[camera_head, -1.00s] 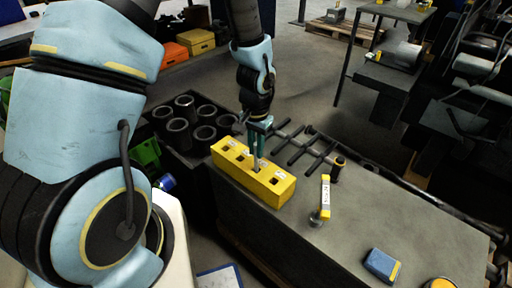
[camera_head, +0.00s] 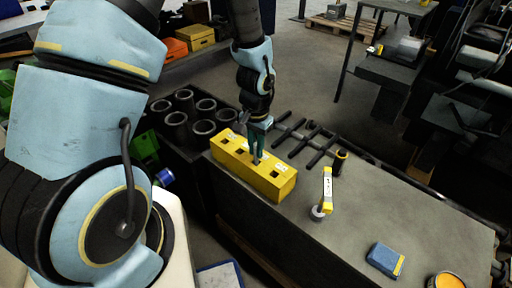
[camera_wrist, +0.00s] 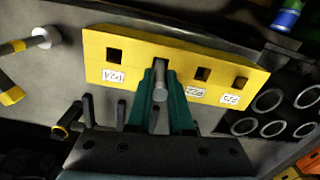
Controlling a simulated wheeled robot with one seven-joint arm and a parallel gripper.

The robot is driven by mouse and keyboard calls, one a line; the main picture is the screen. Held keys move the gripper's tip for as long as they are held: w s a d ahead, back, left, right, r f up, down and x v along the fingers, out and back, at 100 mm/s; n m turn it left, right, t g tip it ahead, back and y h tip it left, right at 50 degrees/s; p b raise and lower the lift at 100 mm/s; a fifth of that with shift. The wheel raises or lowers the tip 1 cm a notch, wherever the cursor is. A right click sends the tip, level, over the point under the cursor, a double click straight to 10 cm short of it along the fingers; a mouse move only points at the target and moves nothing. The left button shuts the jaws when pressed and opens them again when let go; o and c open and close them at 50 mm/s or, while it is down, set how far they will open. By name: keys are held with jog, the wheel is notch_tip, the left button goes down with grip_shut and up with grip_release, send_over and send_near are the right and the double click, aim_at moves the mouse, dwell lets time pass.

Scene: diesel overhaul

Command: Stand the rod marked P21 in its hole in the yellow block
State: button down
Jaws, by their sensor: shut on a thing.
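The yellow block (camera_head: 275,182) lies along the left end of the grey bench, with a row of square holes in its top. In the wrist view the block (camera_wrist: 135,73) shows labels that read P24, P22 and P23; the label by the hole at my fingers is hidden. My gripper (camera_head: 256,158) is over the block, fingers pointing down. In the wrist view my gripper (camera_wrist: 160,82) is shut on a grey rod (camera_wrist: 160,93) at one of the middle holes. The rod's marking does not show. I cannot tell whether its lower end is inside the hole.
A yellow-handled piece with a white label (camera_head: 327,188) lies on the bench to the right, near a dark cylinder (camera_head: 339,162) and a dark rack of bars (camera_head: 307,136). A blue box (camera_head: 384,259) is nearer. A crate of dark cylinder sleeves (camera_head: 178,119) stands left of the block.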

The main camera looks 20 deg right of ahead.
jog(key=shift+f, duration=0.3)
jog(key=c, duration=0.7)
grip_release()
jog(key=shift+c, duration=0.2)
notch_tip(320, 180, up, 11)
jog(key=shift+f+b, duration=0.1)
jog(key=shift+b, duration=0.25)
jog(key=a+r+n, duration=0.4)
jog(key=a, duration=0.8)
jog(key=w+a+r+n+t, duration=0.1)
jog(key=a+r+n, duration=0.4)
jog(key=a, duration=0.8)
jog(key=shift+w+t+p, duration=0.2)
jog(key=shift+t+p, duration=0.1)
jog(key=shift+p, duration=0.15)
